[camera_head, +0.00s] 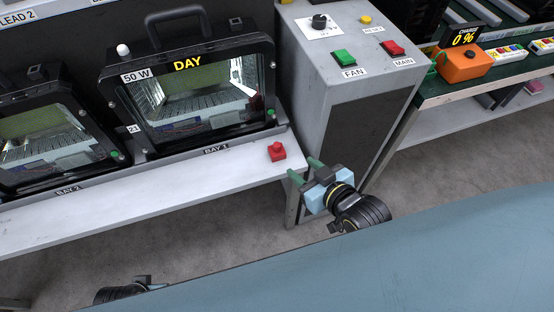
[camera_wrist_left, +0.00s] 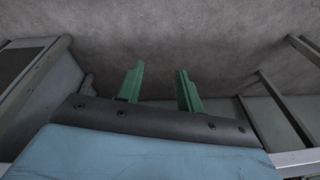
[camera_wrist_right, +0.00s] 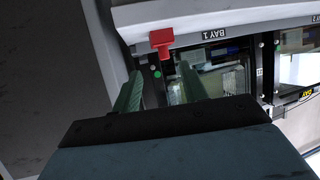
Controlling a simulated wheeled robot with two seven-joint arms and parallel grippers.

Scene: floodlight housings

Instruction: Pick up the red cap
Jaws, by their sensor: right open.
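The red cap (camera_head: 277,151) sits on the white bench top in front of the bay 1 floodlight, near the bench's right end. It also shows in the right wrist view (camera_wrist_right: 162,38), beyond the fingertips and between their lines. My right gripper (camera_head: 304,170) is open and empty, its green fingers pointing toward the cap from the right and near side, apart from it. In the left wrist view my left gripper (camera_wrist_left: 160,84) is open and empty over the floor. Only a small dark part of the left arm shows in the head view.
The bay 1 floodlight (camera_head: 200,92) stands behind the cap, marked DAY and 50 W. A second floodlight (camera_head: 50,140) stands to its left. A grey control box (camera_head: 345,90) with FAN and MAIN buttons rises right of the cap. The bench top (camera_head: 150,195) left of the cap is clear.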

